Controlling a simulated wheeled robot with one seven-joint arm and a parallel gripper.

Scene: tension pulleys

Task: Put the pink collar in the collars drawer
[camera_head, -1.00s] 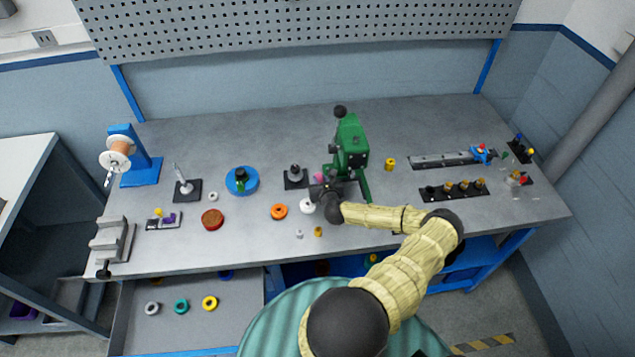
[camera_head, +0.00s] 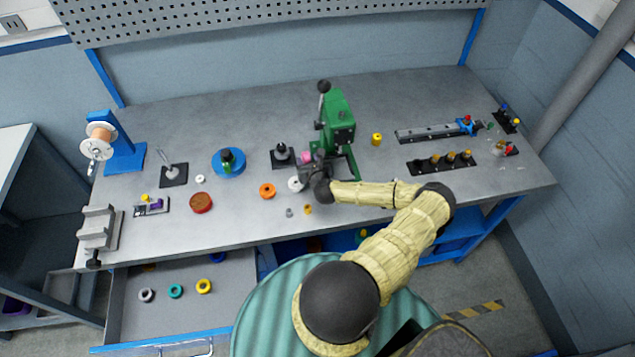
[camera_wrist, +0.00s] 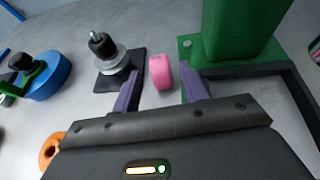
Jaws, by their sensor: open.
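The pink collar (camera_wrist: 160,72) stands on the bench top, on its edge, in the wrist view. It lies just ahead of and between the two purple fingers of my gripper (camera_wrist: 157,90), which are open, one on each side. The open drawer (camera_head: 240,290) under the bench at front left holds a grey, a teal and a yellow collar.
The green press (camera_wrist: 235,30) stands close on the right of the collar. A black plate with a post (camera_wrist: 118,60) is close on the left. An orange ring (camera_head: 267,190) and a white ring (camera_head: 295,184) lie on the bench nearby. A blue spool (camera_head: 228,163) is farther left.

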